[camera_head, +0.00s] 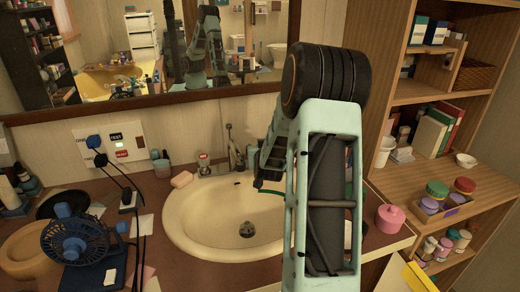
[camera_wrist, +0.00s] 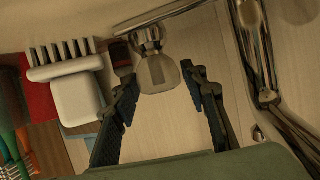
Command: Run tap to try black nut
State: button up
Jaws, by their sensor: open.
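The sink basin (camera_head: 224,222) is cream and set in a brown counter. Its metal tap (camera_head: 236,150) stands at the back rim, with a small handle (camera_head: 203,160) to its left. In the wrist view a chrome spout or pipe (camera_wrist: 262,55) runs down the right side. A clear tap knob (camera_wrist: 158,74) on a chrome stem sits between my fingertips. My gripper (camera_wrist: 157,84) is open, one finger each side of the knob; I cannot tell whether they touch it. In the head view my gripper (camera_head: 262,180) hangs over the basin's right back edge. I cannot make out a black nut.
A white brush (camera_wrist: 76,88) lies left of my fingers in the wrist view. Pink soap (camera_head: 181,179) lies left of the handle. A blue fan (camera_head: 75,240) stands at left, a pink jar (camera_head: 389,218) at right. The basin's inside looks empty.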

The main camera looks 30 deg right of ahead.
jog(key=v, duration=1.2)
dwell(0.4)
